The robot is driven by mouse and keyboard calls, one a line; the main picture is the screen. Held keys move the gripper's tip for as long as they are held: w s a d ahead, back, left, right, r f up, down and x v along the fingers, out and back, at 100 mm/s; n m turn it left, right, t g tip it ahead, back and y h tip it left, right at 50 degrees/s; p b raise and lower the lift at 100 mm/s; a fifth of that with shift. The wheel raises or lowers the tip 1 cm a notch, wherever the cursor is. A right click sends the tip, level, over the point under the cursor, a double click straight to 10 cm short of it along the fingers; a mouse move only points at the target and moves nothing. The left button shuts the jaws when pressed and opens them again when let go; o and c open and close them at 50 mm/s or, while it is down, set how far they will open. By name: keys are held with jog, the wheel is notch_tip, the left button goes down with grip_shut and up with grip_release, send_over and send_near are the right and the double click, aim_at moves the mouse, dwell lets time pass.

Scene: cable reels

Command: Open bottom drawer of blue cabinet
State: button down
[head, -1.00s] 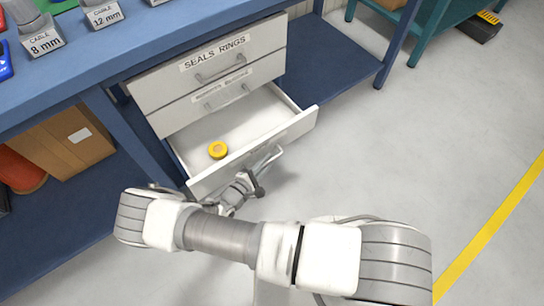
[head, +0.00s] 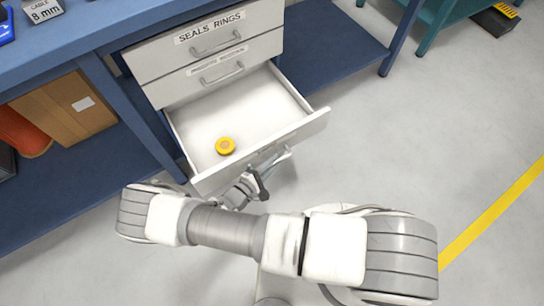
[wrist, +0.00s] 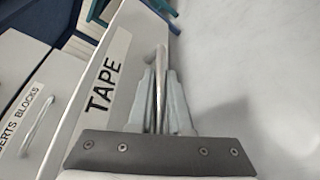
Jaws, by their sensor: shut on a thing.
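The bottom drawer (head: 315,122) of the white drawer unit under the blue bench is pulled well out. In the wrist view the drawer front (wrist: 122,62) carries a "TAPE" label. My gripper (wrist: 160,92) is shut on the drawer's metal bar handle (wrist: 161,65). In the head view my gripper (head: 268,170) is at the drawer front, partly hidden by my arm.
The "SEALS RINGS" drawer (head: 205,40) and the drawer below it (head: 222,76) are shut. A cardboard box (head: 70,108) stands on the bench's lower shelf at left. Open grey floor (head: 400,150) lies to the right, with a yellow line (head: 490,215).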

jog(key=shift+s+d, duration=0.55)
jog(key=shift+s, duration=0.15)
jog(key=c, duration=0.8)
grip_release()
jog(key=shift+c, duration=0.2)
jog(key=p+v, duration=0.2)
jog(key=v, duration=1.5)
jog(key=shift+s, duration=0.2)
jog(key=shift+r, duration=0.1)
